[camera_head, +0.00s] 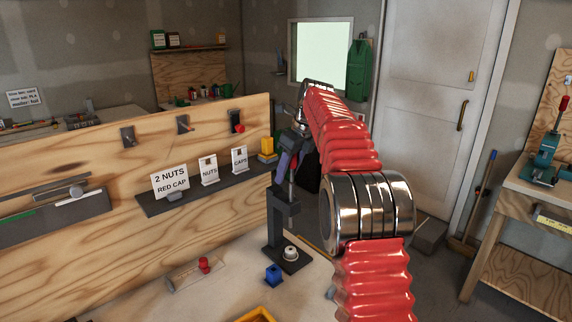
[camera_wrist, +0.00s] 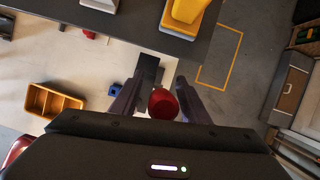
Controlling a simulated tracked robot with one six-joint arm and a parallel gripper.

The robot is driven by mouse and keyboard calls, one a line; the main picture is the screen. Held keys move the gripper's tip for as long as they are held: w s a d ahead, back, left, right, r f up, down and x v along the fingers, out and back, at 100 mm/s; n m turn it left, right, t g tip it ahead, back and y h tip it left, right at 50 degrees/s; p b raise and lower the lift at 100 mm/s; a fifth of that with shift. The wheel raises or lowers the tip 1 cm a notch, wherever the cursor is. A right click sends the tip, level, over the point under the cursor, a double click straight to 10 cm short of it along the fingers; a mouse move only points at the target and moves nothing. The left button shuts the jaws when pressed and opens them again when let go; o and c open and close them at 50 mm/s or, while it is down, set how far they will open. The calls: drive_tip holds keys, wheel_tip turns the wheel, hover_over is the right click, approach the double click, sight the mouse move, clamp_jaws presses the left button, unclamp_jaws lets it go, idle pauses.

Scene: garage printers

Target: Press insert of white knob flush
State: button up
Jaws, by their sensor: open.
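The white knob (camera_head: 290,253) sits on the dark base of a black press (camera_head: 277,215) in the head view. Whether its insert stands proud is too small to tell. My gripper (camera_head: 287,168) is above the press, partly hidden behind my red arm. In the wrist view my gripper (camera_wrist: 159,82) is open, with its two dark fingers apart. A red rounded thing (camera_wrist: 163,103), perhaps the press's handle end, shows between the fingers; contact cannot be told. The press's black column (camera_wrist: 149,69) shows beyond it. The white knob is not clearly visible in the wrist view.
A blue block (camera_head: 273,274) stands just in front of the press. A yellow bin (camera_wrist: 52,103) is on the bench. A dark shelf (camera_head: 155,208) holds signs and a yellow object (camera_head: 266,148) near the press.

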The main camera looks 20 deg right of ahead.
drive_tip(key=v, duration=1.3)
drive_tip(key=shift+s+r, duration=0.15)
drive_tip(key=shift+r, duration=0.05)
idle(0.3)
drive_tip(key=s+a+n+t+h, duration=0.1)
drive_tip(key=s+a+n, duration=1.2)
drive_tip(key=s+n, duration=0.3)
drive_tip(key=s+a+f+n, duration=0.2)
drive_tip(key=s+f+n, duration=0.5)
drive_tip(key=s+f, duration=0.2)
drive_tip(key=s+a+f+n+t+h, duration=0.1)
drive_tip(key=s+a+f+n, duration=0.2)
drive_tip(key=s+f+n, duration=0.4)
drive_tip(key=s+f, duration=0.3)
drive_tip(key=s, duration=0.3)
drive_tip(key=shift+f, duration=0.15)
